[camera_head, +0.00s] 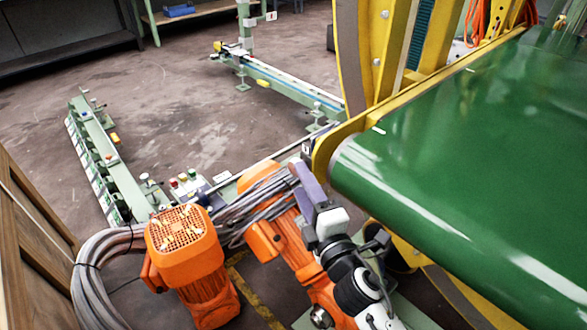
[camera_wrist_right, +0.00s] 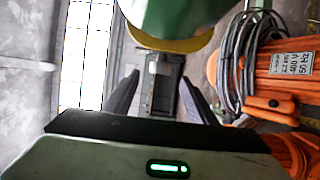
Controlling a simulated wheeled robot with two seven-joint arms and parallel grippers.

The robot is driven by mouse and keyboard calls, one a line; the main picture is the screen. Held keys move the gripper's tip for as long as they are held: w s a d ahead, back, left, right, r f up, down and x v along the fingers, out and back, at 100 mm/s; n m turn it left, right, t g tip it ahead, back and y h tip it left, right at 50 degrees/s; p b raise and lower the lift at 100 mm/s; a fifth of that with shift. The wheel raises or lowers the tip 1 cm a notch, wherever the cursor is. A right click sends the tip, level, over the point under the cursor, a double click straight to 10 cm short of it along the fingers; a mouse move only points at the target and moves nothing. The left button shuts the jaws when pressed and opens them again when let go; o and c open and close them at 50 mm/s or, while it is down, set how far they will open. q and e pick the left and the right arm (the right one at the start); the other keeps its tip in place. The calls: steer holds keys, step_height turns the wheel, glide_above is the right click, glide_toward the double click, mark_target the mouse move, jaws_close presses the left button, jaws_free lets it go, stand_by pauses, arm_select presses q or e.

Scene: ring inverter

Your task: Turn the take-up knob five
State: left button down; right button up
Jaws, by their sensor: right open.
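My right gripper (camera_head: 304,178) reaches up from the bottom of the head view to the near end of the green conveyor belt (camera_head: 450,160). In the right wrist view its two dark fingers (camera_wrist_right: 160,85) stand apart with a gap between them. No contact between the fingers and the bracket can be made out. My left gripper is out of view.
An orange robot arm (camera_head: 185,245) with grey cable bundles stands close left of my arm. A yellow frame (camera_head: 375,50) rises behind the belt. A small control box with coloured buttons (camera_head: 187,179) and a green rail (camera_head: 115,155) stand left.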

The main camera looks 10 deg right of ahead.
mark_target(294, 161)
steer(key=x, duration=0.5)
steer(key=shift+w+b, duration=0.2)
steer(key=shift+b, duration=0.1)
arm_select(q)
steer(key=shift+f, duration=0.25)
arm_select(e)
steer(key=shift+w+a, duration=0.1)
steer(key=shift+w, duration=0.25)
